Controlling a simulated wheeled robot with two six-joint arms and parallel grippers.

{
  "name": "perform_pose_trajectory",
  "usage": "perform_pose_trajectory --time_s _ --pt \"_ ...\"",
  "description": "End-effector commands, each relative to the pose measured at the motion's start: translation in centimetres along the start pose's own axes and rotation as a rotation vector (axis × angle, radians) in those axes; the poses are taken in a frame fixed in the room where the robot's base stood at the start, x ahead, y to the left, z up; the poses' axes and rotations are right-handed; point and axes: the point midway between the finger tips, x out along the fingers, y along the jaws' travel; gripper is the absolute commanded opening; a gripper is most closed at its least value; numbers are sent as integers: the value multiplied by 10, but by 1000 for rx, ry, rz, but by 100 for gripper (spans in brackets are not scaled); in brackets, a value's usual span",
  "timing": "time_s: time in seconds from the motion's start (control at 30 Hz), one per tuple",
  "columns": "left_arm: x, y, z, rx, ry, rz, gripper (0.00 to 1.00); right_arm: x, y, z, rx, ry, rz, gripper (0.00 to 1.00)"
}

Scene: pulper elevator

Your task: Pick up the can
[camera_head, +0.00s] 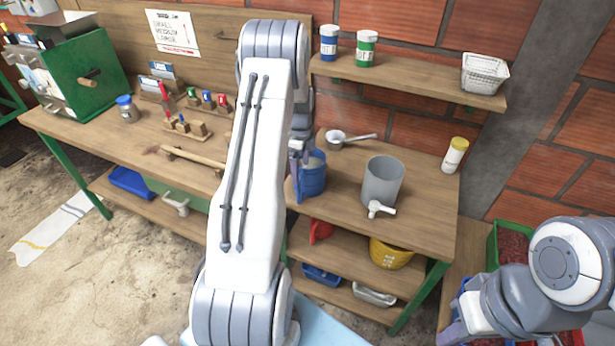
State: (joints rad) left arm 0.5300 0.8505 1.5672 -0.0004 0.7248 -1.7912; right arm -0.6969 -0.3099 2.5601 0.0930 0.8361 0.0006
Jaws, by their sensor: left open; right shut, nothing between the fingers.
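Which thing is the can is not certain. A blue can-like container (313,176) stands on the right-hand wooden bench, close to the wall side of my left arm. My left gripper (297,163) points down at this container's left edge, open. My own arm hides much of it, and I cannot tell whether it touches the container. A grey cylinder with a white spigot (382,181) stands to the right on the same bench. My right gripper (455,331) is low at the lower right, shut and empty, away from the bench top and partly cut off.
A ladle-like pan (337,139) and a yellow-lidded jar (455,154) are on the bench. A yellow bucket (390,254) is below. The bench's front right is clear.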

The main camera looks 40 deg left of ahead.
Motion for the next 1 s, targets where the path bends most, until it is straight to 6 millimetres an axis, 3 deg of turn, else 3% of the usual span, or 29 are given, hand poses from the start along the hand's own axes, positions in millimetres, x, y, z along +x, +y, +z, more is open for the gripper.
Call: perform_pose_trajectory --time_s 0.17,0.33,0.5,0.77,0.87,1.0 --pt "12 2 -1 0 1 2 100 -7 0 0 0 0 0 0" --pt "34 8 -2 -1 2 6 100 -24 -2 -1 1 0 0 0" --pt "56 7 -1 -1 0 1 100 -27 -2 -2 1 0 0 0" --pt "60 6 -1 -1 0 -1 100 -26 -2 -1 1 0 0 0" --pt "60 6 -1 -1 0 -1 66 -26 -2 -1 1 0 0 0" --pt "59 6 -1 -2 0 -1 12 -26 -2 -1 1 0 0 0"
